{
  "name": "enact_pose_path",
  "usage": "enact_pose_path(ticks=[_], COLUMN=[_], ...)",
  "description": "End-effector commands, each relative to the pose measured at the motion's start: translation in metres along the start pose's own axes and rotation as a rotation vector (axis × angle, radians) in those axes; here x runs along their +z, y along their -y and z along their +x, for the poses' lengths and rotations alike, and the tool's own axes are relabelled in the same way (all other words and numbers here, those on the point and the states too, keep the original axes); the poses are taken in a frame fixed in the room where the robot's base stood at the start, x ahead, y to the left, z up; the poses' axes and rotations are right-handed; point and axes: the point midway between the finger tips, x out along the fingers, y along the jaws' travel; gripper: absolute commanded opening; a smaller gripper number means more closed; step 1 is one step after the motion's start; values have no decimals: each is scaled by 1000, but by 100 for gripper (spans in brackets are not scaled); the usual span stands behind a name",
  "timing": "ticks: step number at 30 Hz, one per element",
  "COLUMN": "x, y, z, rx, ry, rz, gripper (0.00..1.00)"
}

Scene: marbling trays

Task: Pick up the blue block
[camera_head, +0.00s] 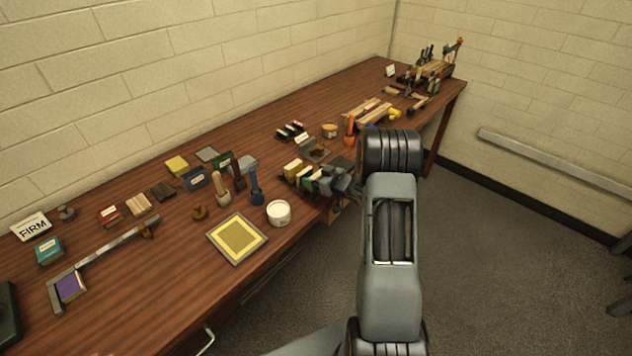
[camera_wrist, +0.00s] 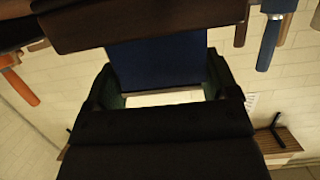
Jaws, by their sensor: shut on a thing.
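The blue block (camera_wrist: 158,62) shows in the wrist view between the two fingers of my gripper (camera_wrist: 158,82). My gripper is shut on it. A dark brown bar or block (camera_wrist: 150,24) covers the block's far end at the top of that view. In the head view my gripper (camera_head: 328,184) is at the table's front edge, by a row of yellow, green and dark blocks. I cannot pick out the blue block there, and the arm hides part of this area.
The wooden table (camera_head: 130,285) runs along the wall. A white tub (camera_head: 278,213) and a yellow framed tray (camera_head: 214,238) stand left of my gripper. A blue-handled tool (camera_head: 256,188) stands near. Beyond are an orange tub (camera_head: 329,130) and a wooden rack (camera_head: 368,109).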

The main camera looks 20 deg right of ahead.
Motion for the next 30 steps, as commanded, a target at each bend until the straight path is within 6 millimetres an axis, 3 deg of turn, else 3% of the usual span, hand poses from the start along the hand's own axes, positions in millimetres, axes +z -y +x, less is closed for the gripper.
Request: enact_pose_path(ticks=[3,12,21,30], x=[-17,-58,-65,-68], y=[-1,-14,-30,-36], z=[-7,-70,-132,-160], rx=[2,5,5,0], ry=[-3,-3,-1,0], rz=[-3,-3,-1,0], gripper=[57,57,57,57])
